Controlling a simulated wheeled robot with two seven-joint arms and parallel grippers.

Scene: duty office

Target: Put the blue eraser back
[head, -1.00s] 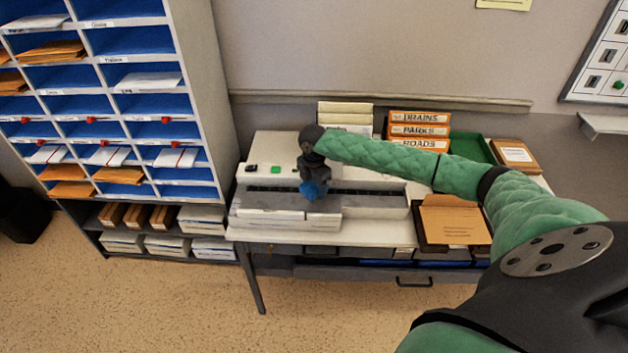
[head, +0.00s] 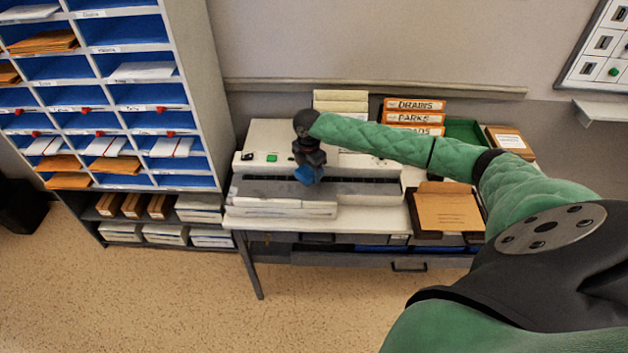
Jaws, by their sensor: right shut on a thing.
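The blue eraser (head: 304,175) is a small blue block at the end of my right arm. My right gripper (head: 309,169) is shut on it and hides part of it. The gripper points down over the long grey and white machine (head: 270,207) on the desk, in front of its dark slot. I cannot tell whether the eraser touches the machine or hangs just above it. A white ledge (head: 603,113) juts from the wall under a board at the upper right. My left gripper is not in view.
The desk (head: 365,238) also bears orange binders (head: 413,118), a green tray (head: 466,131) and a dark tray with a brown folder (head: 447,208). A tall blue pigeonhole rack (head: 205,70) stands close on the left. The floor in front is clear.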

